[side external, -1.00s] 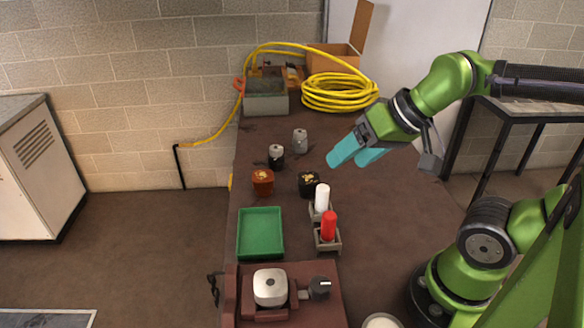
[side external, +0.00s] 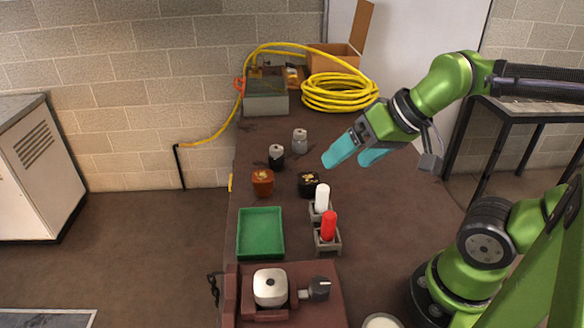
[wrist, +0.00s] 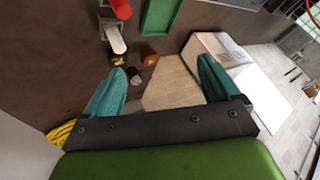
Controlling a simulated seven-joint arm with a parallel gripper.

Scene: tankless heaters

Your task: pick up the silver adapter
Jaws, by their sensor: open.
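A silver-grey adapter (side external: 300,141) stands on the brown table in the side view, beyond the other small pieces. A black piece with a silver-grey top (side external: 276,157) stands just left of it and nearer. My gripper (side external: 347,160) is open and empty, with teal fingers raised above the table to the right of the silver adapter, apart from it. In the wrist view my gripper (wrist: 160,68) has its fingers wide apart with nothing between them. The black-and-grey piece (wrist: 135,78) shows there by the left finger; I cannot make out the silver adapter in that view.
An orange-brown piece (side external: 262,182) and a black-and-gold piece (side external: 308,184) stand nearer. White (side external: 322,197) and red (side external: 329,226) cylinders sit in grey holders beside a green tray (side external: 261,233). A yellow hose coil (side external: 340,93) and grey box (side external: 266,97) lie at the back.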

